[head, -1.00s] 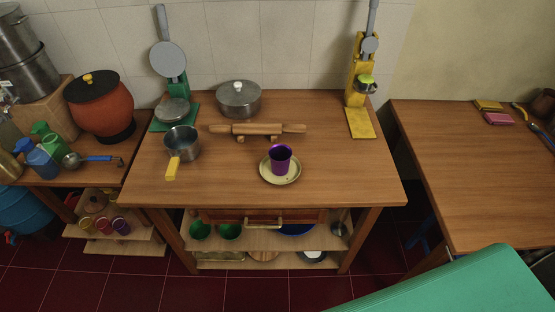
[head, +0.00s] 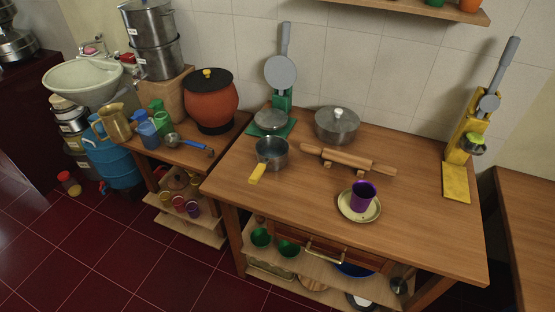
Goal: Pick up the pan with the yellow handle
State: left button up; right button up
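The pan (head: 272,152) is a small grey metal saucepan with a yellow handle (head: 257,174). It stands upright on the wooden table (head: 310,205), near its left side, with the handle pointing toward the front left edge. It looks empty. Neither of my grippers shows in the head view.
Close to the pan are a green press (head: 285,101), a lidded pot (head: 337,124) and a rolling pin (head: 347,160). A purple cup (head: 362,195) stands on a plate (head: 346,207). A yellow press (head: 457,181) is at right. Red floor (head: 150,262) lies open at front left.

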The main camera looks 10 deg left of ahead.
aim_at(272, 151)
jog(key=l+z, duration=0.35)
jog(key=l, duration=1.55)
